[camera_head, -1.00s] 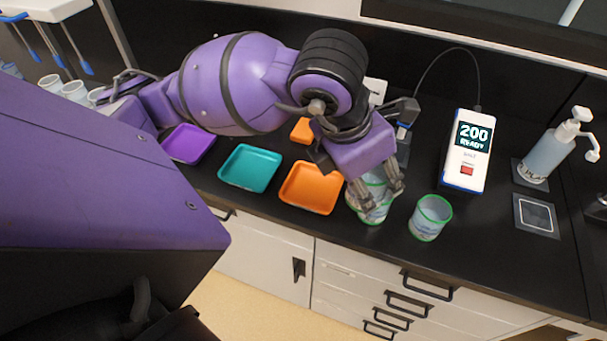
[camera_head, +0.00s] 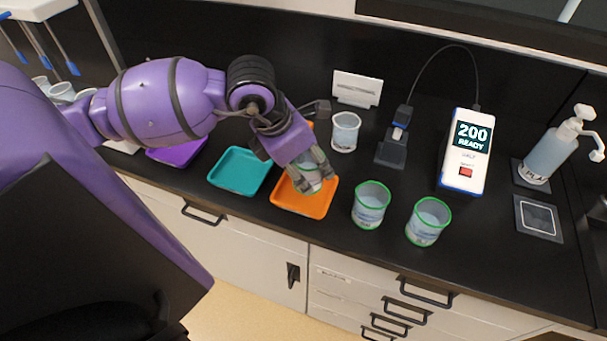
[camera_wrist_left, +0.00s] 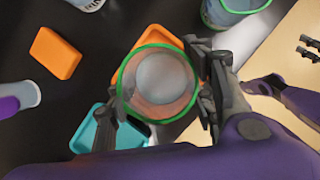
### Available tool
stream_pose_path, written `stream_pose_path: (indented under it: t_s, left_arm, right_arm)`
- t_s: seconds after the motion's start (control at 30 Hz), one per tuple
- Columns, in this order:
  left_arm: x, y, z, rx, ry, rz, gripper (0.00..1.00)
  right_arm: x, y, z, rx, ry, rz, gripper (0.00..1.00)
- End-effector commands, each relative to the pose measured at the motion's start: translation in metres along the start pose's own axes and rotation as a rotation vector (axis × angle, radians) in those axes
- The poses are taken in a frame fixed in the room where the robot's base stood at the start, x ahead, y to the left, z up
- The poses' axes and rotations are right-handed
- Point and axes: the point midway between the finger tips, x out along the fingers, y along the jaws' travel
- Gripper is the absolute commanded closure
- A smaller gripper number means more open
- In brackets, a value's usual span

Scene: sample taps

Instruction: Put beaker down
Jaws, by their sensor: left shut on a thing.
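My left gripper (camera_head: 320,176) is shut on a green-rimmed beaker (camera_head: 308,178), which is partly hidden by the fingers. The beaker is over the orange tray (camera_head: 287,202); I cannot tell whether it touches the tray floor. In the left wrist view, the held beaker (camera_wrist_left: 160,84) is seen from above, between the two fingers, with pale contents. Two other green-rimmed beakers stand on the black bench right of the orange tray, a nearer-left one (camera_head: 370,205) and a right one (camera_head: 428,221).
A teal tray (camera_head: 222,182) and a purple tray (camera_head: 172,157) lie to the left. A white-rimmed beaker (camera_head: 345,131) stands behind. A meter reading 200 READY (camera_head: 465,153) and a pump bottle (camera_head: 549,152) stand at right. An orange block (camera_wrist_left: 55,53) shows in the wrist view.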

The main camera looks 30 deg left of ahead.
Motion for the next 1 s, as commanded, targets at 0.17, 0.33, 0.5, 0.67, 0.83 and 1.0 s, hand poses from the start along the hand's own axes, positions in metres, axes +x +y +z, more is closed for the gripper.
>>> stream_pose_path:
  t_s: [0.17, 0.33, 0.5, 0.67, 0.83, 1.0]
  left_arm:
    - [0.01, 0.01, -0.006, -0.002, 0.002, 0.001, 0.79]
    - [0.034, 0.008, -0.016, -0.002, 0.002, -0.002, 0.79]
    - [0.037, 0.009, -0.016, 0.001, -0.001, 0.001, 0.79]
    - [0.038, 0.009, -0.017, 0.001, 0.0, 0.001, 0.79]
    - [0.041, 0.008, -0.018, 0.0, 0.0, 0.0, 0.42]
    - [0.041, 0.008, -0.018, 0.0, 0.0, 0.0, 0.31]
  right_arm:
    - [-0.002, 0.001, 0.011, 0.002, -0.022, 0.002, 0.29]
    - [-0.004, 0.002, 0.016, 0.0, -0.029, 0.004, 0.29]
    - [-0.004, 0.004, 0.014, -0.005, -0.026, 0.004, 0.29]
    - [-0.003, 0.004, 0.012, -0.009, -0.022, 0.003, 0.29]
    - [0.0, 0.004, 0.007, -0.011, -0.012, 0.002, 0.29]
    - [0.001, 0.003, 0.003, -0.01, -0.005, 0.002, 0.29]
